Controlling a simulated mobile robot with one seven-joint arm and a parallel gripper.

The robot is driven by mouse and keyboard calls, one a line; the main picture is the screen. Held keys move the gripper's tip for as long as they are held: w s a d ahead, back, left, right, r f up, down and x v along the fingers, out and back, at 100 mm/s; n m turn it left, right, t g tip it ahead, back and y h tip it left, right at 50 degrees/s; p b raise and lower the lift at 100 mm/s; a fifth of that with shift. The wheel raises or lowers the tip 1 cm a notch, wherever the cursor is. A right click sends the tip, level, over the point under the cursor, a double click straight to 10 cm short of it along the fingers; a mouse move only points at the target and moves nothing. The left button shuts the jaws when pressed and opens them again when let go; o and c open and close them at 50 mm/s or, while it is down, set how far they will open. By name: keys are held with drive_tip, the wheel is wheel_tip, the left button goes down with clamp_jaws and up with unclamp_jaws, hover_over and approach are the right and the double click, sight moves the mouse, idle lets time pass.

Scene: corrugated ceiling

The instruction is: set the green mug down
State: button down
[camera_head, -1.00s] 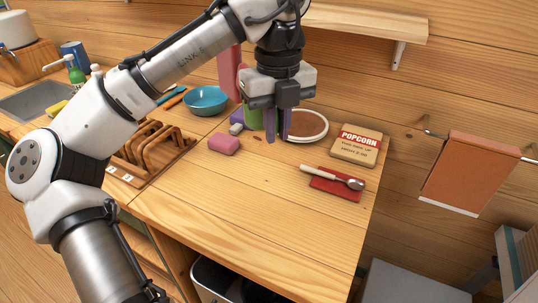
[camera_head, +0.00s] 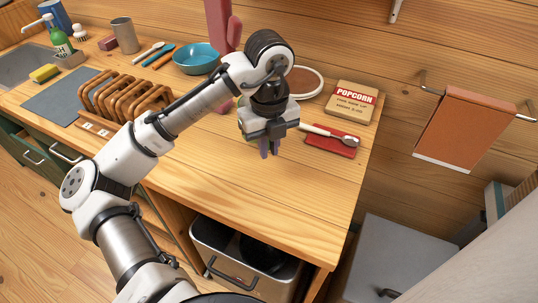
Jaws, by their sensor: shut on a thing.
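My gripper (camera_head: 269,150) is over the front middle of the wooden counter (camera_head: 270,200), pointing down, with its purple-grey fingertips close together. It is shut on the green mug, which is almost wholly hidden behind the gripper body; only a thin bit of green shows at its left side. I cannot tell how far the mug is above the counter top.
A red cloth with a spoon (camera_head: 332,145), a popcorn bag (camera_head: 351,102) and a round white-rimmed plate (camera_head: 304,82) lie behind and right. A blue bowl (camera_head: 196,60) and a wooden rack (camera_head: 122,96) are left. The counter's front is clear.

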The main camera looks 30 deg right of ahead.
drive_tip(key=shift+f, duration=1.8)
drive_tip(key=shift+f, duration=0.1)
drive_tip(key=shift+f, duration=0.15)
drive_tip(key=c, duration=1.5)
unclamp_jaws()
drive_tip(key=shift+o, duration=0.2)
wheel_tip(320, 180, up, 12)
drive_tip(key=shift+r, duration=0.25)
